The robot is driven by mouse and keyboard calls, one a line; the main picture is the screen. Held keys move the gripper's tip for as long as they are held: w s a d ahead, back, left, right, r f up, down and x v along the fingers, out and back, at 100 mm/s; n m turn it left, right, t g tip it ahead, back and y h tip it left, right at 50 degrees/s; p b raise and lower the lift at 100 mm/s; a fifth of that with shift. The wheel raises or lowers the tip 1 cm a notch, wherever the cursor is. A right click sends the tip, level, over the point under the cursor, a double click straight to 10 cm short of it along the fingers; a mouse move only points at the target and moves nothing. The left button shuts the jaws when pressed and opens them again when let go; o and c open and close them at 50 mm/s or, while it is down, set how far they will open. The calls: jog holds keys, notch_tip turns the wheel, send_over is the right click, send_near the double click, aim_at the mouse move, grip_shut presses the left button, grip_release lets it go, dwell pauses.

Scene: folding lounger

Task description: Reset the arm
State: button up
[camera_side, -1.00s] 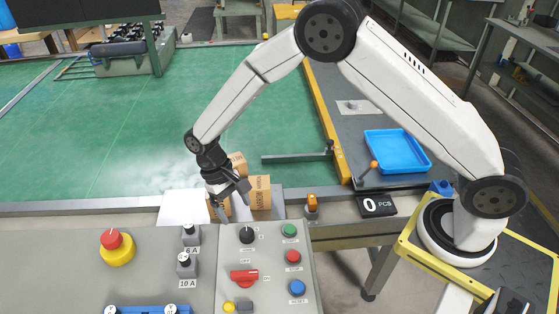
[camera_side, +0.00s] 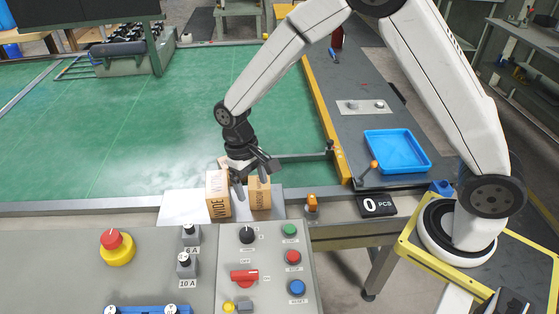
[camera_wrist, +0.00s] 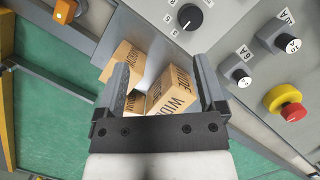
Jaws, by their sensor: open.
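My gripper (camera_side: 251,178) is open above the small group of wooden blocks at the front edge of the green table. One block (camera_side: 218,194) with dark lettering "WIDE" stands to the left of my fingers. A second, narrower lettered block (camera_side: 260,193) stands to the right. In the wrist view the lettered blocks (camera_wrist: 172,92) (camera_wrist: 124,63) show between and beyond the open fingers of my gripper (camera_wrist: 165,85). Whether a finger touches a block cannot be told. Part of another block behind them is mostly hidden.
A control panel (camera_side: 205,270) with knobs and a red stop button (camera_side: 113,239) lies in front of the blocks. The green surface (camera_side: 150,130) is largely clear.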

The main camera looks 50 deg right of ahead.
jog(key=s+d+r+t, duration=0.5)
jog(key=s+d+r, duration=0.1)
jog(key=s+d, duration=0.4)
jog(key=shift+s+d+r, duration=0.15)
jog(key=shift+s+d, duration=0.2)
jog(key=shift+s, duration=0.45)
